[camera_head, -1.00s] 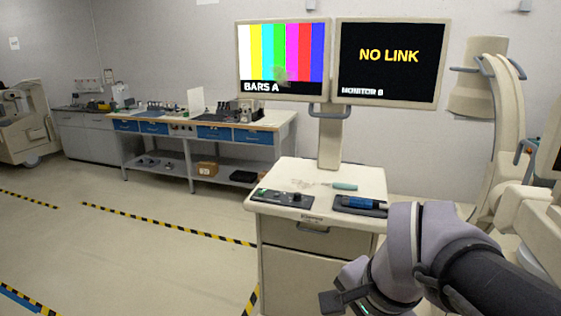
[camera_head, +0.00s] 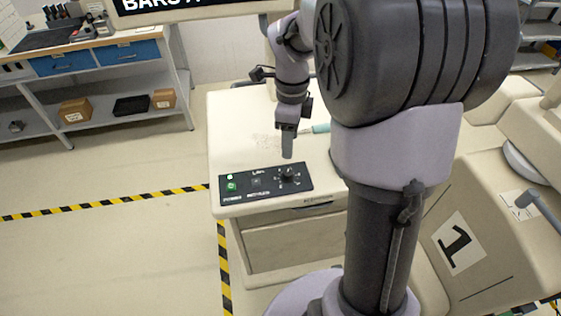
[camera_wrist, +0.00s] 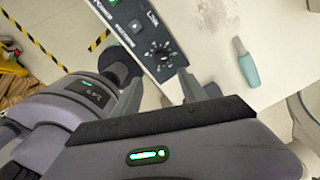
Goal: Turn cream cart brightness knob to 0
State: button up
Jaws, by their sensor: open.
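The cream cart (camera_head: 225,119) stands in front of me with a black control panel (camera_head: 243,194) on its top. The panel has a lit green button (camera_head: 231,186) at its left and a round black brightness knob (camera_head: 289,174) with white marks around it at its right. The knob also shows in the wrist view (camera_wrist: 161,54). My gripper (camera_head: 288,147) points down just above and behind the knob, apart from it. In the wrist view my gripper's fingers (camera_wrist: 198,88) are open and empty, with the knob beyond them. The knob's exact setting is too small to read.
A teal-handled tool (camera_head: 320,128) lies on the cart top behind my arm; it also shows in the wrist view (camera_wrist: 246,66). A monitor (camera_head: 190,8) stands above the cart's back. A neighbouring cart marked 1 (camera_head: 440,205) is close on the right. Floor is free at left.

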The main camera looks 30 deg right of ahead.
aim_at(287, 171)
jog(key=f+b, duration=0.1)
jog(key=f, duration=0.3)
jog(key=f+b, duration=0.1)
jog(key=f, duration=0.3)
jog(key=f+b, duration=0.1)
jog(key=f, duration=0.3)
jog(key=shift+w+a+f, duration=0.1)
jog(key=shift+w+f, duration=0.05)
jog(key=shift+w, duration=0.1)
grip_shut()
